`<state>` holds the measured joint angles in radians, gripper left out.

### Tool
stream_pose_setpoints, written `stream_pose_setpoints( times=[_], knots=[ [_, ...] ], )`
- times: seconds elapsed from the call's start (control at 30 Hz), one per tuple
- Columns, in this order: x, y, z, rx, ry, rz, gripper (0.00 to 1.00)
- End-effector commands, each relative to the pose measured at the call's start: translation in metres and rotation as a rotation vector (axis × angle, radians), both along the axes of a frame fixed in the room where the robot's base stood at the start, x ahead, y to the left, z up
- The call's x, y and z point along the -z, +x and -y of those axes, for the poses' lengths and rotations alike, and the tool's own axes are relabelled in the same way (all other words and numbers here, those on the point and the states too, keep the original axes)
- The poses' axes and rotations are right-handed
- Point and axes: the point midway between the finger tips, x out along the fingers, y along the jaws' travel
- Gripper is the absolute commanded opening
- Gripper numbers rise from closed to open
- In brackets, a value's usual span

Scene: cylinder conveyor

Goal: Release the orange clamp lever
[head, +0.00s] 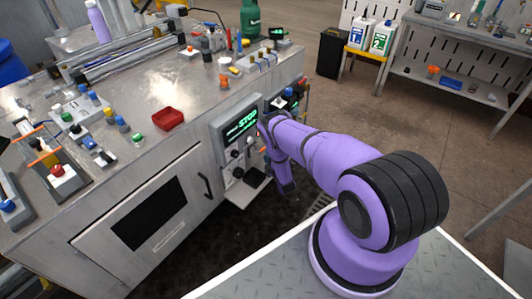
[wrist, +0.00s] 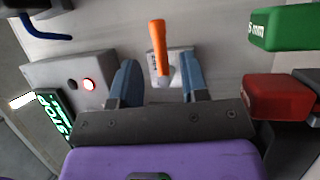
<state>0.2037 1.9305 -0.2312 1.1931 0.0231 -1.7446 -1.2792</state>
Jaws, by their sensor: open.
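In the wrist view an orange clamp lever (wrist: 158,45) stands out from a small pale metal mount (wrist: 171,70) on a grey metal surface. My gripper (wrist: 159,64) is open, with one blue-grey finger on each side of the lever. The lever's lower end and the mount lie between the fingers. I see a gap on both sides and cannot tell any contact. In the head view my purple arm reaches to the front of the metal cabinet, right of the STOP screen (head: 241,124).
A green block (wrist: 282,27) marked "5 mm" and a red block (wrist: 278,98) are close on the right. A blue hooked handle (wrist: 45,30) is at upper left.

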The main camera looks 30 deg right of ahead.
Motion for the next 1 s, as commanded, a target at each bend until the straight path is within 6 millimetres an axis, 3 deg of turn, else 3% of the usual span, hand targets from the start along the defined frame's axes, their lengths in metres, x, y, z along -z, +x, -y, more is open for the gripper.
stream_pose_setpoints(
  times=[0.2, 0.4, 1.0],
  knots=[
    [0.009, -0.042, -0.004, 0.0, -0.001, -0.004, 0.41],
    [0.013, -0.066, -0.007, 0.0, -0.001, -0.002, 0.41],
    [0.014, -0.074, -0.008, 0.0, 0.0, 0.0, 0.41]
  ],
)
